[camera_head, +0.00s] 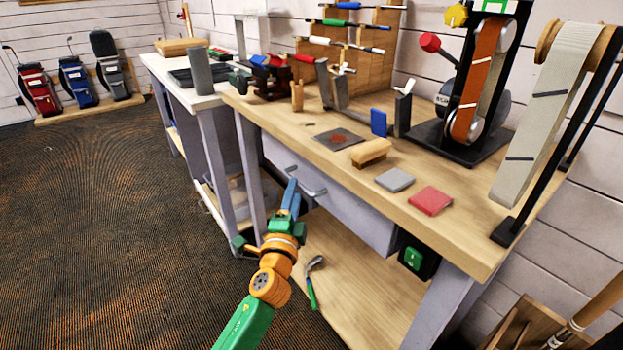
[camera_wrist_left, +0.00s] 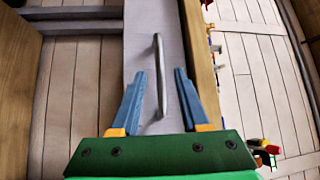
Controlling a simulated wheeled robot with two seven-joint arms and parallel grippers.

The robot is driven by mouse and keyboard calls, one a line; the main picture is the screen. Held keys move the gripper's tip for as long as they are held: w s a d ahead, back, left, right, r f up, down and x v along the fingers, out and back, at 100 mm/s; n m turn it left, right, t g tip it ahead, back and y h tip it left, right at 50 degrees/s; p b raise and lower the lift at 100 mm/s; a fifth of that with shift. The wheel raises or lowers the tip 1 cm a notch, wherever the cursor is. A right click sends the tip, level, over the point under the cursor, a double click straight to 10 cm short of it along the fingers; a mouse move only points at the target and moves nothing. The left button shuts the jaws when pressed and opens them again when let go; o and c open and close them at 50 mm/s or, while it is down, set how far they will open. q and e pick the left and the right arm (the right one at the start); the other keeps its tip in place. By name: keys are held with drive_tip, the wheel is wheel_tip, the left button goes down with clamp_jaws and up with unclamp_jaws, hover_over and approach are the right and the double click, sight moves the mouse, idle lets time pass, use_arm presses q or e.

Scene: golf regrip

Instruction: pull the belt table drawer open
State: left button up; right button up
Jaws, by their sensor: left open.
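The belt table (camera_head: 459,231) has a light wooden top and grey legs. Its grey drawer (camera_head: 348,213) sits under the front edge of the top and looks closed. A grey bar handle (camera_head: 313,192) is on the drawer front; it also shows in the left wrist view (camera_wrist_left: 160,75). My left gripper (camera_head: 292,186) is at the handle, its blue fingers pointing toward the drawer front. In the left wrist view the fingers (camera_wrist_left: 161,74) are open, one on each side of the handle, with gaps. Whether the tips reach around the bar is unclear. My right gripper is not in view.
A belt sander (camera_head: 474,85), a wooden brush (camera_head: 371,153), a grey pad (camera_head: 395,180) and a red pad (camera_head: 431,200) are on the top. A green switch box (camera_head: 413,258) hangs right of the drawer. A green-handled tool (camera_head: 312,285) lies on the lower shelf. Floor at left is clear.

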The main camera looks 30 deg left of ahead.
use_arm(q)
drive_tip(key=x, duration=0.4)
drive_tip(key=shift+w, duration=0.1)
clamp_jaws()
idle(1.3)
